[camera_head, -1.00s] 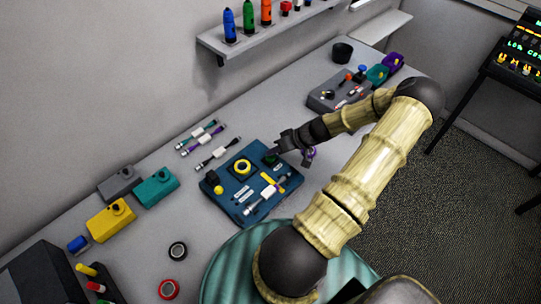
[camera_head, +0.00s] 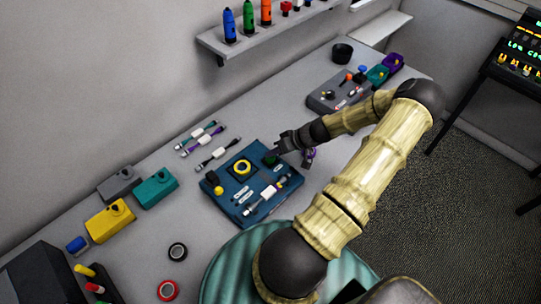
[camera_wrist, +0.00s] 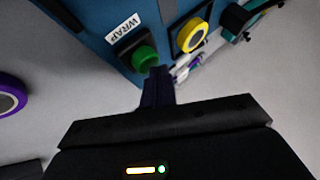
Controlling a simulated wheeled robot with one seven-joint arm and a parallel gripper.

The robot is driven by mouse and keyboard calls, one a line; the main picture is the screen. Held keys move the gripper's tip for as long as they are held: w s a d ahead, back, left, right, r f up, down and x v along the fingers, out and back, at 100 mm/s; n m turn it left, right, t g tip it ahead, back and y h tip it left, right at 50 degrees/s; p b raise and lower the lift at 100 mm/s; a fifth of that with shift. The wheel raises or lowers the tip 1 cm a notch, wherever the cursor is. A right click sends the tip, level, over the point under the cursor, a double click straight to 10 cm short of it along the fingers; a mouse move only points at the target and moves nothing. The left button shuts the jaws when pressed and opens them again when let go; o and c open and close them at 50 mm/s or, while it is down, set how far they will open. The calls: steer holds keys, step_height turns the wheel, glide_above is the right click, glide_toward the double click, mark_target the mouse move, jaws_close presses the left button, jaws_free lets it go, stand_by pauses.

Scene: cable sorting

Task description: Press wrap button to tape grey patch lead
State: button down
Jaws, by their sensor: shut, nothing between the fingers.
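The blue wrapping station (camera_head: 226,203) sits mid-bench. Its green button (camera_wrist: 145,57) is beside the WRAP label (camera_wrist: 123,29) in the wrist view; in the head view the button (camera_head: 269,160) is partly hidden by my gripper. My gripper (camera_head: 276,153) is shut and empty, its fingertips (camera_wrist: 158,76) at the button's edge; I cannot tell if they touch it.
A yellow tape roll (camera_head: 242,167) sits on the station. Several leads (camera_head: 211,160) lie behind it. Yellow (camera_head: 110,220), teal (camera_head: 155,188) and grey (camera_head: 119,183) boxes stand left. A purple ring (camera_wrist: 10,97) lies close by. A grey tray (camera_head: 335,92) is at the back right.

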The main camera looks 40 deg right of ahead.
mark_target(273, 158)
steer(key=shift+r+p, duration=0.45)
steer(key=shift+r, duration=0.45)
step_height(273, 158, up, 6)
steer(key=p, duration=0.3)
steer(key=shift+p, duration=0.4)
steer(key=shift+a, duration=0.1)
stand_by(0.4)
